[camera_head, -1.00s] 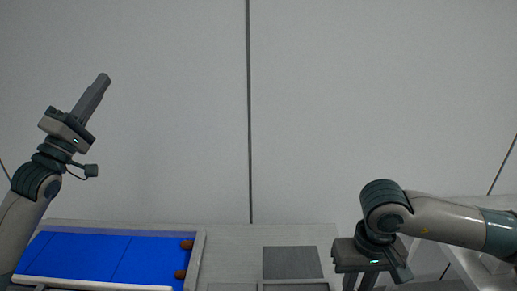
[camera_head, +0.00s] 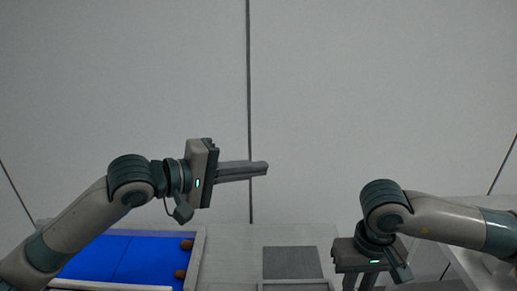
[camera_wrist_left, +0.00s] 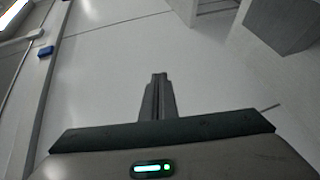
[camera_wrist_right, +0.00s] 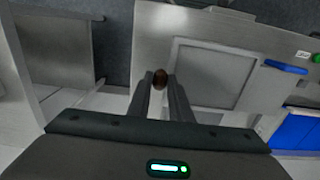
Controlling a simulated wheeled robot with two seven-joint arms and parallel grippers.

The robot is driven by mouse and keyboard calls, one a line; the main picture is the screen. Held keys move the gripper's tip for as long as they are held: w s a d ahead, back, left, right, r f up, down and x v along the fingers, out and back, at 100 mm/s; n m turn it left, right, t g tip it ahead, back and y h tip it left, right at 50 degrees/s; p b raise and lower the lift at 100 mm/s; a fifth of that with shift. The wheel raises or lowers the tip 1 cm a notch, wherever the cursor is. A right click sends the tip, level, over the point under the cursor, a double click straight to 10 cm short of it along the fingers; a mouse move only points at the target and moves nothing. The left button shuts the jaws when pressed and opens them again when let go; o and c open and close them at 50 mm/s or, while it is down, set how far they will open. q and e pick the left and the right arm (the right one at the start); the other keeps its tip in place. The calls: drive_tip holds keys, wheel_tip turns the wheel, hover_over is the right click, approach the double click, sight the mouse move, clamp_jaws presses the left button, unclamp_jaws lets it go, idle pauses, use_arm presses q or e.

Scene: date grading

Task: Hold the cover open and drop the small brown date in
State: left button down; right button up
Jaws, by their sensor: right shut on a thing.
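My right gripper (camera_wrist_right: 160,80) is shut on a small brown date (camera_wrist_right: 160,77), held between its fingertips in the right wrist view. In the head view its fingers run off the bottom edge, right of a dark grey square panel (camera_head: 292,262). A framed grey square (camera_wrist_right: 205,75) lies just right of the date in the right wrist view; I cannot tell whether a cover there is open. My left gripper (camera_head: 266,168) points right, raised above the work surface, empty. In the left wrist view its fingers (camera_wrist_left: 158,78) are together.
A blue-lined tray (camera_head: 198,262) stands at the lower left, with two brown dates (camera_head: 181,274) at its right end. A blue handle-like piece (camera_wrist_right: 285,67) is right of the framed square. A plain wall is behind. The air between the arms is free.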

use_arm(q)
drive_tip(key=s+d+f+m+g+y, duration=0.35)
drive_tip(key=s+f+g+y, duration=0.2)
drive_tip(key=s+f, duration=0.9)
drive_tip(key=s+a+f+m+g+y, duration=0.2)
drive_tip(key=s+a+f+y, duration=0.3)
drive_tip(key=s+a, duration=0.6)
drive_tip(key=y, duration=0.2)
drive_tip(key=shift+s+a+y, duration=0.2)
drive_tip(key=shift+a+y, duration=0.15)
drive_tip(key=shift+f+g, duration=0.2)
drive_tip(key=shift+g, duration=0.05)
wheel_tip(320, 180, down, 9)
drive_tip(key=w, duration=0.3)
drive_tip(key=shift+w+r, duration=0.1)
drive_tip(key=shift+r, duration=0.05)
idle(0.7)
